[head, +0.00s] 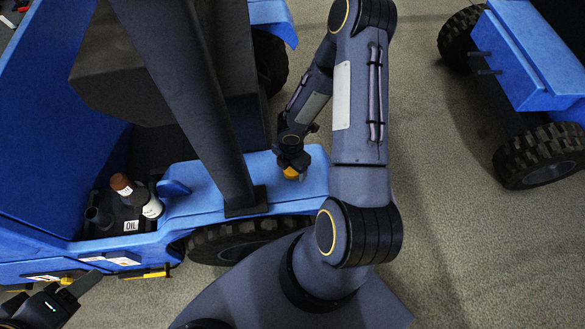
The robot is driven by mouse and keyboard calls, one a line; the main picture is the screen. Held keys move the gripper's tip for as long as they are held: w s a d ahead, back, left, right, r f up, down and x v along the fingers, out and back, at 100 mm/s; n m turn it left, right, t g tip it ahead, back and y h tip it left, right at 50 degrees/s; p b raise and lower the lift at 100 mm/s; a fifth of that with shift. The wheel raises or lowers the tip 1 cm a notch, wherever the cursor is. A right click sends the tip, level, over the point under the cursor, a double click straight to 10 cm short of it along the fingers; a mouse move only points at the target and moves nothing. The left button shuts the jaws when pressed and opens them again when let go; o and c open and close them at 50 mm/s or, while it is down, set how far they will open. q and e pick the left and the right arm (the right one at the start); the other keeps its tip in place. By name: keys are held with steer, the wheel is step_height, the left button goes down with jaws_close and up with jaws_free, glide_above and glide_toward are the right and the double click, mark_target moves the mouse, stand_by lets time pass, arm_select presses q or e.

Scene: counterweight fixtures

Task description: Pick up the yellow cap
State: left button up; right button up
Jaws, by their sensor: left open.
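A small yellow cap (291,172) shows at the blue fender of the vehicle, in the upper middle of the head view. My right gripper (292,160) is right over it, pointing down, and hides its upper part. I cannot tell whether the fingers are closed on the cap or only beside it, or whether the cap touches the fender. My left gripper (53,293) is at the bottom left corner, open, with one dark finger clearly visible. It is far from the cap and partly cut off by the picture edge.
The blue vehicle (190,200) fills the left, with a dark slanted post (190,90) between the cap and a recess. The recess holds a brown-capped bottle (122,186), a white bottle (152,207) and an OIL label. Another blue vehicle (525,60) stands right. Floor between is clear.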

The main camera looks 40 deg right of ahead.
steer(key=c, duration=0.8)
